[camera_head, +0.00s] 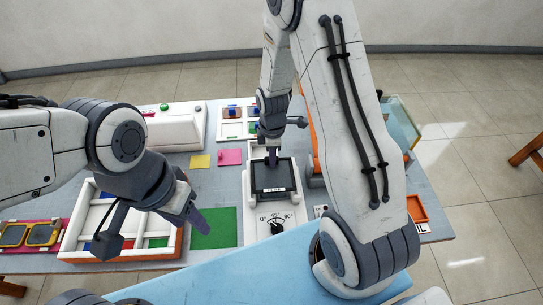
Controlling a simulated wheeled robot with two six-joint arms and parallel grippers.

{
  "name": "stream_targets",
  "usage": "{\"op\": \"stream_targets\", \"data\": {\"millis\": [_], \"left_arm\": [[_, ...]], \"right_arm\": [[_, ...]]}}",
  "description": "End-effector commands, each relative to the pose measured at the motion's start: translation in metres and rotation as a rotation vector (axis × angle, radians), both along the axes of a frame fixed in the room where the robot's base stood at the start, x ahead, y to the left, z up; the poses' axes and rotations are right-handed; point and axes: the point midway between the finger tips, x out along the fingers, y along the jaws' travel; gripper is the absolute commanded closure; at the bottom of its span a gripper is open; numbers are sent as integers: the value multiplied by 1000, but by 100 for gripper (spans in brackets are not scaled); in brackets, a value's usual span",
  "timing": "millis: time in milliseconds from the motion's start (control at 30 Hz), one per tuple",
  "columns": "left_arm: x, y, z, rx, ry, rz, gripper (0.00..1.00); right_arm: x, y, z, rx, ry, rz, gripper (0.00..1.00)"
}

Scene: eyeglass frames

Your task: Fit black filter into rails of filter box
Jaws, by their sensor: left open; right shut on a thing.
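The black filter (273,176) is a dark square plate with a small white label at its front edge. It is at the white filter box (250,222) in the middle of the table, within the box's raised frame. Whether its edges sit inside the rails is too small to tell. My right gripper (272,158) is above the far edge of the filter, pointing down and shut on it. My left gripper (150,225) is open and empty, over the white compartment tray at the left, away from the filter.
A dial (277,227) marked with angles is at the front of the box. A green mat (214,228) lies left of it, and yellow-framed glasses (42,234) lie far left. A pink square (230,157) is behind. An orange tray (417,208) stands at right.

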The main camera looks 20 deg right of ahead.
Motion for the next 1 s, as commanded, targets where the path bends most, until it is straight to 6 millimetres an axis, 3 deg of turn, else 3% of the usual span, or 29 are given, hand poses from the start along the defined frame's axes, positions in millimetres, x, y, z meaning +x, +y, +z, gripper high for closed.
{"op": "stream_targets", "data": {"millis": [1000], "left_arm": [[0, 0, -3, 0, 0, 0, 50]], "right_arm": [[0, 0, -7, 0, 0, 0, 100]]}}
